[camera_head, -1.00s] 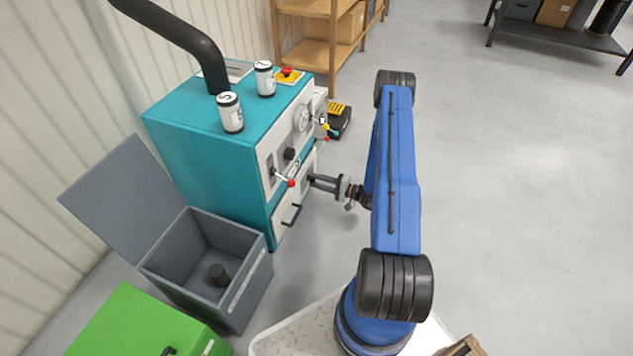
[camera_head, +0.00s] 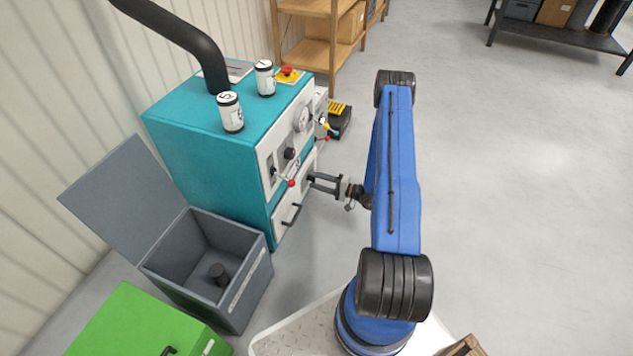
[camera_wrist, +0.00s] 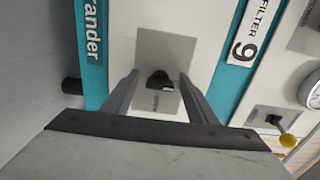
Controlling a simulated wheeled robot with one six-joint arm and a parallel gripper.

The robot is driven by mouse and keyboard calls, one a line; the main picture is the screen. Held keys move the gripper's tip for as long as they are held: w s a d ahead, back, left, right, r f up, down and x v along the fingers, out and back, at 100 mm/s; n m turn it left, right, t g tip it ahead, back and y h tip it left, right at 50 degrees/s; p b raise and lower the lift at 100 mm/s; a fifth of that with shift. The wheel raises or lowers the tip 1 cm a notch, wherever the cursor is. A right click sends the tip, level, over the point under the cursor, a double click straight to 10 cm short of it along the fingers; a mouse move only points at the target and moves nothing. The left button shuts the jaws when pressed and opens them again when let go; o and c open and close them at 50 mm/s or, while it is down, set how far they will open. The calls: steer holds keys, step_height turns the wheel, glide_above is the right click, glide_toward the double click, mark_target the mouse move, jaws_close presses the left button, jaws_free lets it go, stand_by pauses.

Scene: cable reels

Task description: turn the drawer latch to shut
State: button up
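The drawer latch (camera_wrist: 159,79) is a small black knob on a grey square plate (camera_wrist: 157,48) in the wrist view. My gripper (camera_wrist: 159,76) is open, with one finger on each side of the latch and a gap to it on both sides. In the head view my gripper (camera_head: 323,182) reaches from the right to the front of the teal cabinet (camera_head: 205,150), where the fingers hide the latch. The white drawer front (camera_head: 281,222) with its black handle (camera_head: 292,214) is low on the cabinet and looks closed.
A red-tipped lever (camera_head: 291,183) juts out just left of my gripper. A yellow-tipped lever (camera_wrist: 287,139) is at the right in the wrist view. An open grey bin (camera_head: 200,262) and a green box (camera_head: 140,325) stand left.

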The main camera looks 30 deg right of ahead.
steer(key=shift+d, duration=0.1)
steer(key=v, duration=1.7)
steer(key=shift+s, duration=0.15)
